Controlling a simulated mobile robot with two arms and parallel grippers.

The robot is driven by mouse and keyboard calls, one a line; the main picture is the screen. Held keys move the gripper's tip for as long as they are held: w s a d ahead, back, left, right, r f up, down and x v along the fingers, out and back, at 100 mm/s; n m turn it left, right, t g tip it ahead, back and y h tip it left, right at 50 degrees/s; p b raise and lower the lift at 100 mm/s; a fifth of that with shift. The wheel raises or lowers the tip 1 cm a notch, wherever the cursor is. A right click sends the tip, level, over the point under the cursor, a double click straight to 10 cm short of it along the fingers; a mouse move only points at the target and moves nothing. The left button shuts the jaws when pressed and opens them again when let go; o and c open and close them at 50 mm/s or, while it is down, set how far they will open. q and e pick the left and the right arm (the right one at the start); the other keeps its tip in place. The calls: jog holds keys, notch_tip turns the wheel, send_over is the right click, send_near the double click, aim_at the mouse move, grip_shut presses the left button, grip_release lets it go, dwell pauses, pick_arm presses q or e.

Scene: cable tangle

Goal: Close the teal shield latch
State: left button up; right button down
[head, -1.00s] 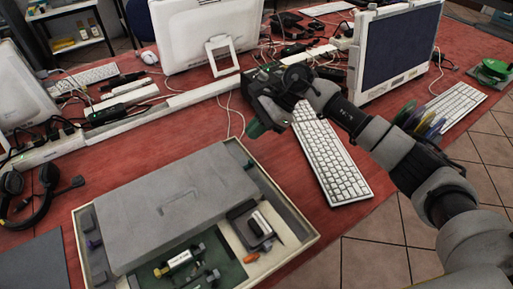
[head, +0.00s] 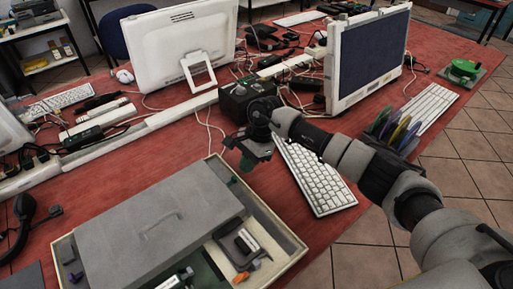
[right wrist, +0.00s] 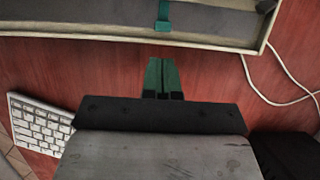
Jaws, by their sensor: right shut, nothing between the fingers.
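A small teal latch (right wrist: 163,14) shows at the top of the right wrist view, on the inner side of the pale box wall. In the head view a small teal part (head: 233,180) shows inside the box's far right wall. I cannot tell from its pose whether it is open or closed. The box (head: 292,240) is partly covered by a flat grey lid (head: 165,225) with a handle. My right gripper (right wrist: 162,62) has green fingers, shut and empty, just outside the box wall and apart from the latch. It also shows in the head view (head: 247,163). My left gripper is out of view.
A white keyboard (head: 312,180) lies right of my right gripper. A dark box (head: 236,101) stands behind it, with monitors (head: 180,45) and cables farther back. Colored discs (head: 392,132) stand near the right arm. Red table is bare between the box and the keyboard.

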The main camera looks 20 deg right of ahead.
jog(key=shift+s+a, duration=0.25)
jog(key=shift+a, duration=0.25)
jog(key=shift+s+a, duration=0.2)
jog(key=shift+a, duration=0.3)
